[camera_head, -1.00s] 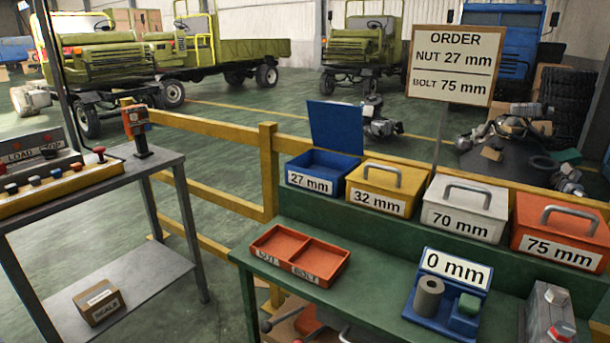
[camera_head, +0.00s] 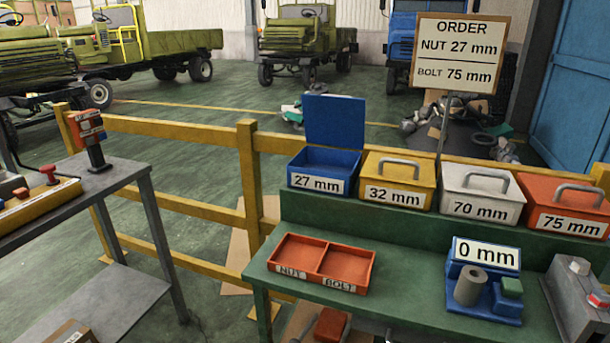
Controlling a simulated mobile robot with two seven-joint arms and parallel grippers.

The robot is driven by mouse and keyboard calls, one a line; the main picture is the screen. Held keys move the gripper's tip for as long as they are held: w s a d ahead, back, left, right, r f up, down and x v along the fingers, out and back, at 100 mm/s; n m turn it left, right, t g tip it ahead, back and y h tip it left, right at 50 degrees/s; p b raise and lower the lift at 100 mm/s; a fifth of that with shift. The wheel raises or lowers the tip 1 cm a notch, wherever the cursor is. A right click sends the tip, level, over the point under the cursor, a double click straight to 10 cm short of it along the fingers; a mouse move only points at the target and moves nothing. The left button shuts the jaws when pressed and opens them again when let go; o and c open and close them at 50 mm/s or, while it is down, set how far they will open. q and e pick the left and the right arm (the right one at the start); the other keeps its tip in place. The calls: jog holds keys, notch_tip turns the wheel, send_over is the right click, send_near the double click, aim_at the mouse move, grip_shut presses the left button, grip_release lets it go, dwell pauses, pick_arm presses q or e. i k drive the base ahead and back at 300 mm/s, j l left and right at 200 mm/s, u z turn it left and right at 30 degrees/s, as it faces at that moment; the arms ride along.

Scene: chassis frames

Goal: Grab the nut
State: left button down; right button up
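No loose nut can be made out. The order sign (camera_head: 459,53) reads nut 27 mm and bolt 75 mm. The blue 27 mm box (camera_head: 319,181) stands on the raised shelf with its lid (camera_head: 336,121) up; its contents cannot be made out. An orange tray (camera_head: 322,264) with NUT and BOLT compartments lies on the green bench and looks empty. Neither of my grippers is in view.
Closed boxes stand right of the blue one: yellow 32 mm (camera_head: 393,184), white 70 mm (camera_head: 478,194) and orange 75 mm (camera_head: 562,208). A blue gauge (camera_head: 484,280) reading 0 mm sits on the green bench (camera_head: 400,288). A grey table (camera_head: 105,280) stands left; a yellow railing (camera_head: 248,180) runs behind.

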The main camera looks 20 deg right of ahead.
aim_at(329, 170)
jog(key=i+j, duration=0.15)
jog(key=j, duration=0.15)
jog(key=i+j, duration=0.15)
jog(key=j, duration=0.2)
jog(key=i+j, duration=0.15)
jog(key=j, duration=0.15)
jog(key=i+j, duration=0.15)
jog(key=j, duration=0.2)
jog(key=i+j, duration=0.15)
jog(key=j, duration=0.15)
jog(key=z, duration=0.05)
